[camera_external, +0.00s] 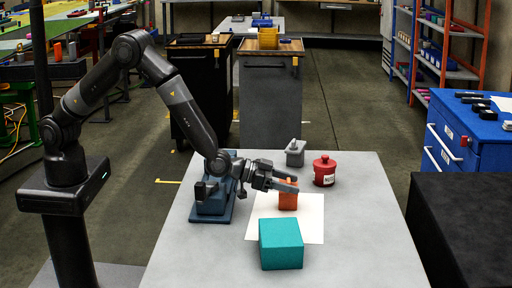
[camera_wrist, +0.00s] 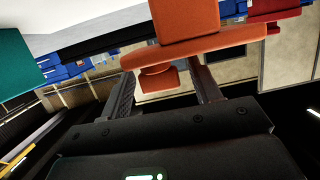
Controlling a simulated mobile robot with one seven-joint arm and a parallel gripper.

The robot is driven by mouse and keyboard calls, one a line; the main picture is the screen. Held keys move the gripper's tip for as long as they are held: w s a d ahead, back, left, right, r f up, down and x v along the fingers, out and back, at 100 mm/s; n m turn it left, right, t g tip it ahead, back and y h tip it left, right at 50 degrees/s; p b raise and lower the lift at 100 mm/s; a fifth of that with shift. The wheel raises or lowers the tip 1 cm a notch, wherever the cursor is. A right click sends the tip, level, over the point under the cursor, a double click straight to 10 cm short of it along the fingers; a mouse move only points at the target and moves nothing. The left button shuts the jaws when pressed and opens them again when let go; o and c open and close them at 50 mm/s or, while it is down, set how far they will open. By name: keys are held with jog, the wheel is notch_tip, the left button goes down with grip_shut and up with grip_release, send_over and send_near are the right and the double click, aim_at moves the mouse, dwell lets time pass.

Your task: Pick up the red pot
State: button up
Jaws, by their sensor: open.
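The red pot (camera_external: 324,174) stands upright on the grey table, with a lid, a knob and a white label. In the wrist view, part of a red thing, likely this pot, shows at the top right edge (camera_wrist: 272,9). My gripper (camera_external: 292,184) is open, left of the red pot and apart from it. Its fingers are at the top of an orange object (camera_external: 288,201). In the wrist view, this orange object (camera_wrist: 185,18) has a wide flat top and a small knob, which appears between my open fingers (camera_wrist: 163,78); I cannot tell whether they touch it.
A teal block (camera_external: 281,245) stands in front on a white sheet (camera_external: 313,225). A grey object (camera_external: 295,155) stands behind, left of the red pot. A blue fixture (camera_external: 212,206) is left of my gripper. The table's right side is clear.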

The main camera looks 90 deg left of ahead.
jog(key=s+a+r+g+h, duration=0.1)
jog(key=s+r, duration=0.3)
jog(key=r, duration=0.4)
jog(key=s+a+r+g, duration=0.1)
jog(key=s+r, duration=0.4)
jog(key=r, duration=0.3)
jog(key=s+a+r+g, duration=0.2)
jog(key=s+a+r, duration=0.1)
jog(key=s, duration=0.9)
jog(key=s+a+r+m+g+h, duration=0.1)
jog(key=s+r, duration=0.4)
jog(key=s, duration=0.7)
jog(key=a+g, duration=0.1)
jog(key=a, duration=0.1)
jog(key=shift+a+r, duration=0.2)
jog(key=shift+a, duration=0.2)
jog(key=shift+o, duration=0.8)
jog(key=s+a+f+g, duration=0.1)
jog(key=s+a, duration=0.1)
jog(key=s, duration=0.7)
jog(key=s+a+f+g+y, duration=0.1)
jog(key=s+a+g, duration=0.1)
jog(key=s, duration=0.6)
jog(key=shift+s+a, duration=0.2)
jog(key=shift+s, duration=0.2)
jog(key=o, duration=0.5)
jog(key=shift+c, duration=0.2)
